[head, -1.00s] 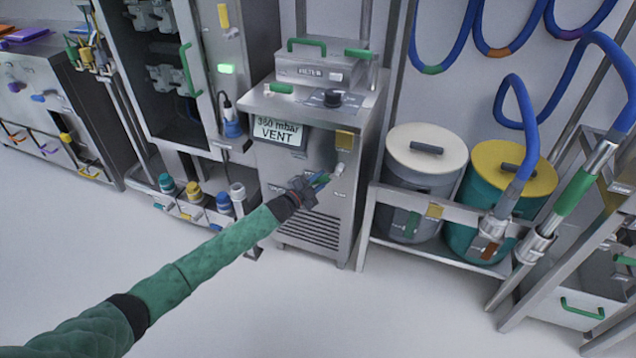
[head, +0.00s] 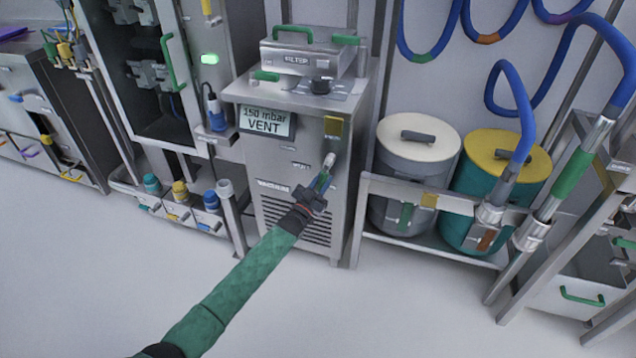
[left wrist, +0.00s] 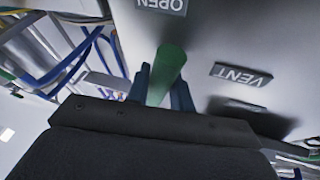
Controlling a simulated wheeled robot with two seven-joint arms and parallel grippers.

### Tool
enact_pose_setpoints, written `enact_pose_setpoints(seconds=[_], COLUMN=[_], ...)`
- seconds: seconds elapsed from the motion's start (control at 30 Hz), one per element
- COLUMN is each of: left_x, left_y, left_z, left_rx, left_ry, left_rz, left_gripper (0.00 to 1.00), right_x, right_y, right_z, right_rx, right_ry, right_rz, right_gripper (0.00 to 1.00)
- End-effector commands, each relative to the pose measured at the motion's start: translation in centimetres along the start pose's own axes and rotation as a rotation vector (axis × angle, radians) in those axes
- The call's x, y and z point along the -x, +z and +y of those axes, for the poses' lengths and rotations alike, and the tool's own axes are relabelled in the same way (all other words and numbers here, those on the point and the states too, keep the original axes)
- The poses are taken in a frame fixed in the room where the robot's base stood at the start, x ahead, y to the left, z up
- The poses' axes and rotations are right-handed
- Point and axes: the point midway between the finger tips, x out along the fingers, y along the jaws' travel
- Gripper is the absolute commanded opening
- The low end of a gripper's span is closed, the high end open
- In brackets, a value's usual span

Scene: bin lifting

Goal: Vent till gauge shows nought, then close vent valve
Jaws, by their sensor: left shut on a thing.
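The vent machine is a steel cabinet (head: 270,165) in the middle of the head view. Its display (head: 267,122) reads "150 mbar VENT". My left gripper (head: 319,184) is at the front panel, below the pale valve fitting (head: 329,160). In the left wrist view, its two blue fingers (left wrist: 160,88) are shut around a green lever (left wrist: 168,68), the vent valve handle. An "OPEN" label (left wrist: 162,5) and a "VENT" label (left wrist: 242,75) show on the panel there. The valve's exact angle is hard to tell. My right gripper is in neither view.
Grey (head: 405,175) and teal (head: 478,190) drums stand on a rack at right. A blue hose (head: 525,100) hangs there. The floor in front is clear.

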Motion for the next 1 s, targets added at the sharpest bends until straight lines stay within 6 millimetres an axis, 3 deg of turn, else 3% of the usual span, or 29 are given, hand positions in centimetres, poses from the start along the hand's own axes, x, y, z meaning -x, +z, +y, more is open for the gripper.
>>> enact_pose_setpoints(seconds=[0.4,0.97,1.0], left_x=[-0.1,-0.2,-0.2], left_y=[0.2,0.1,0.1], left_z=[1.5,1.7,1.7], left_rx=[0.174,0.198,0.198], left_ry=[-0.071,-0.080,-0.080], left_rz=[0.034,0.039,0.039], left_gripper=[0.00,0.00,0.30], right_x=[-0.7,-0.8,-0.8], right_y=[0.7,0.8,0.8], right_z=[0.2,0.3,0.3], right_rx=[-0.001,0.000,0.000], right_ry=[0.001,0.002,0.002], right_rz=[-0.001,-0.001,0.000], right_gripper=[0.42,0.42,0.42])
